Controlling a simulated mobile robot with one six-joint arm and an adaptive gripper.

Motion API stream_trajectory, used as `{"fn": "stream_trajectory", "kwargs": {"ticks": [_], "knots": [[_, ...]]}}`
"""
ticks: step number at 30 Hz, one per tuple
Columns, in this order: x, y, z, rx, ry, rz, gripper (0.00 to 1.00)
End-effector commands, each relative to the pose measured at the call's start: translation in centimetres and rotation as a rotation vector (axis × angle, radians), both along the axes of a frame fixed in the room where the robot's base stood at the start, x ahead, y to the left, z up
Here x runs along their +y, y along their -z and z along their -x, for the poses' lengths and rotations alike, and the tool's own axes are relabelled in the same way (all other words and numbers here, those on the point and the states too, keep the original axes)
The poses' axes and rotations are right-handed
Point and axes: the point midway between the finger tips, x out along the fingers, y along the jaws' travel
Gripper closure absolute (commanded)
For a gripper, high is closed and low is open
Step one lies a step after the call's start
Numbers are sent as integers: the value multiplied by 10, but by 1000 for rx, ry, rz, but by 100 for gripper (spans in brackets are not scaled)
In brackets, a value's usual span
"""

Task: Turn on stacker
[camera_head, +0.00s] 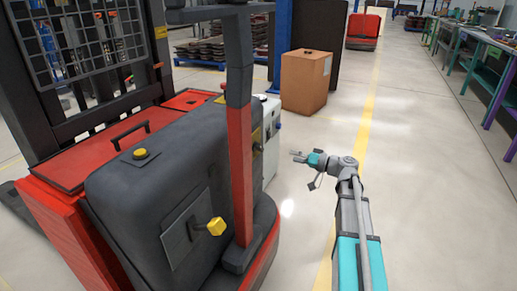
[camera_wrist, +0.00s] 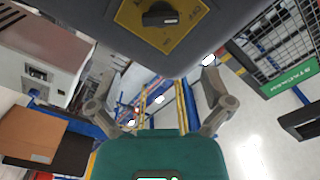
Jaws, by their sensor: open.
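The stacker (camera_head: 150,200) stands at the left in the head view, with a dark grey body, red base and red post. A yellow knob (camera_head: 217,227) sits on its near side and a yellow button (camera_head: 141,153) on top. In the wrist view, a black rotary switch (camera_wrist: 160,17) on a yellow plate sits on a dark grey panel at the top edge. My gripper (camera_head: 298,156) is right of the stacker, pointing left towards it and apart from it. In the wrist view my gripper (camera_wrist: 158,92) is open and empty, its fingers on either side below the switch.
A cardboard box (camera_head: 305,80) stands behind the stacker. A white cabinet (camera_head: 271,130) is just beyond it. Workbenches (camera_head: 480,55) line the right side, and a red machine (camera_head: 363,30) is far back. The floor right of my arm is clear.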

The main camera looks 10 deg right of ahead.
Motion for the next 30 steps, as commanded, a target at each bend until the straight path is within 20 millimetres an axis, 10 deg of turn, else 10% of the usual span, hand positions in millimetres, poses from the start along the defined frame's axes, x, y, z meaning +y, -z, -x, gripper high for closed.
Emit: {"fn": "stream_trajectory", "kwargs": {"ticks": [30], "knots": [[100, 0, -73, 0, 0, 0, 0]]}}
